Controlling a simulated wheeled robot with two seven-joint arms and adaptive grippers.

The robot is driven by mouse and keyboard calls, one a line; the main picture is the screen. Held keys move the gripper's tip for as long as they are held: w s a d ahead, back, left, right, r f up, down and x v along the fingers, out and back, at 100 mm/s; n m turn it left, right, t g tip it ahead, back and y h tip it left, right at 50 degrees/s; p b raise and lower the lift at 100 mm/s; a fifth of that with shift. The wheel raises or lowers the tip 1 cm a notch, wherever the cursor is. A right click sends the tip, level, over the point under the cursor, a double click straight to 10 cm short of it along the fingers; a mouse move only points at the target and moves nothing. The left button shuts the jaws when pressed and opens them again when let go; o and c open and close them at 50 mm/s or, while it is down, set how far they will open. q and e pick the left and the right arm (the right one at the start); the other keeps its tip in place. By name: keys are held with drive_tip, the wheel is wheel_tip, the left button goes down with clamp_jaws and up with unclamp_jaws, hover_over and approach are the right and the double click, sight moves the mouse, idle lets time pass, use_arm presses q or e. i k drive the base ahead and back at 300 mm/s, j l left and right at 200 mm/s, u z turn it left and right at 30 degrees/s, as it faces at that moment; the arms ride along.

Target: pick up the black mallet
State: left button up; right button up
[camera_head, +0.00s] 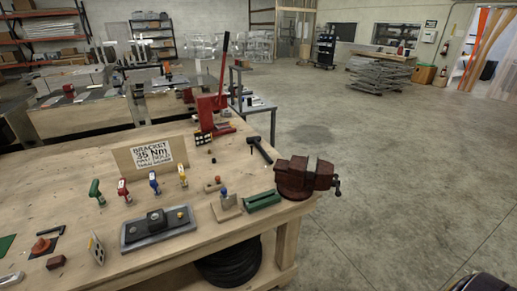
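The black mallet (261,151) lies on the wooden workbench (215,245), towards its right edge. It lies behind the green block and to the left of the red-brown vise, apart from both. Its handle points towards the vise. Neither of my grippers can be made out in the head view, and nothing is holding the mallet.
The red-brown vise (303,178) sits at the bench's right corner. A green block (262,201) lies in front of the mallet, and a red press (208,108) stands behind it. Open floor lies right.

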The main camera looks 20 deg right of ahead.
sight(255, 140)
drive_tip(key=z, duration=2.45)
drive_tip(key=i+z, duration=0.2)
drive_tip(key=i, duration=0.55)
drive_tip(key=i+j+z, duration=0.15)
drive_tip(key=i, duration=0.6)
drive_tip(key=i+l+u, duration=0.25)
drive_tip(key=i, duration=0.55)
drive_tip(key=j, duration=0.1)
